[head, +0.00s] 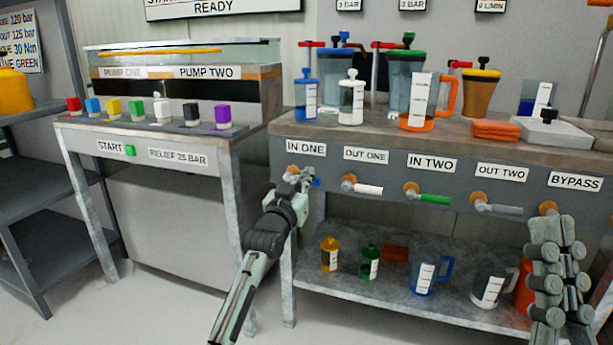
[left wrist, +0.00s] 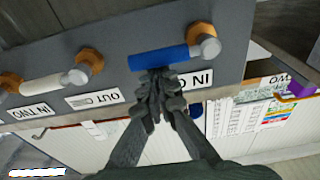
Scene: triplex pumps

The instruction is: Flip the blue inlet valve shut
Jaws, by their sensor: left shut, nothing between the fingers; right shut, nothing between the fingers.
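The blue inlet valve handle (left wrist: 160,58) runs sideways along the grey panel from its round pivot (left wrist: 207,44), beside the IN ONE label (head: 306,149). In the head view only a small blue bit (head: 317,182) shows past my left gripper (head: 298,178). In the left wrist view the shut, empty left fingertips (left wrist: 159,76) are at the label-side edge of the handle, about mid-length. I cannot tell whether they touch it. My right gripper (head: 557,226) is shut and empty, low at the right near the BYPASS valve (head: 548,208).
To the right along the panel are the white OUT ONE handle (head: 366,189), the green IN TWO handle (head: 433,199) and the grey OUT TWO handle (head: 500,209). Jugs and bottles stand on the bench (head: 375,132) above and on the lower shelf (head: 345,282).

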